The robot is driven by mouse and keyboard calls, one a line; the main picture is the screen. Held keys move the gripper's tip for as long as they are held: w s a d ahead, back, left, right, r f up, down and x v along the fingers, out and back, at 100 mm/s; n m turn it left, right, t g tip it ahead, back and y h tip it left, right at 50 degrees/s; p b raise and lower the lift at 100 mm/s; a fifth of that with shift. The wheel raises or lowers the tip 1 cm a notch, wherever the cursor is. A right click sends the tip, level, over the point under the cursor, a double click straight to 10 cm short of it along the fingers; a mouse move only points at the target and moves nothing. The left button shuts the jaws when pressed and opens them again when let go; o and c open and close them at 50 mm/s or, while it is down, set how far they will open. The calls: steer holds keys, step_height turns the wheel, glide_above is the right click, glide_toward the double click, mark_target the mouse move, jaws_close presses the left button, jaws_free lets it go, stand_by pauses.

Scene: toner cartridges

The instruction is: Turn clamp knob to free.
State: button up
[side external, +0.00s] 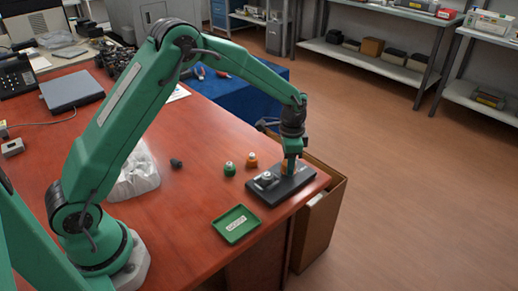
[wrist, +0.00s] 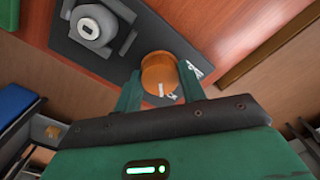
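The orange clamp knob (side external: 287,164) stands at the far right part of a black base plate (side external: 285,193). In the wrist view the knob (wrist: 158,70) sits between my two fingers, with a small white mark on its near side. My gripper (side external: 290,158) points down over it. White lettering (wrist: 195,70) on the plate beside the knob is unreadable.
A green tray (side external: 235,224) with a white label lies in front of the plate. A green cartridge (side external: 229,169), an orange one (side external: 251,160) and a dark small part (side external: 176,163) stand to the left. A cardboard box (side external: 322,222) stands beyond the table edge.

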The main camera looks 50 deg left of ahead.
steer(key=c, duration=0.5)
steer(key=shift+n, duration=0.3)
steer(key=n, duration=0.7)
steer(key=shift+r, duration=0.1)
steer(key=n, duration=0.5)
steer(key=shift+w+n, duration=0.1)
steer(key=shift+n, duration=0.2)
steer(key=n, duration=0.4)
steer(key=shift+n, duration=0.3)
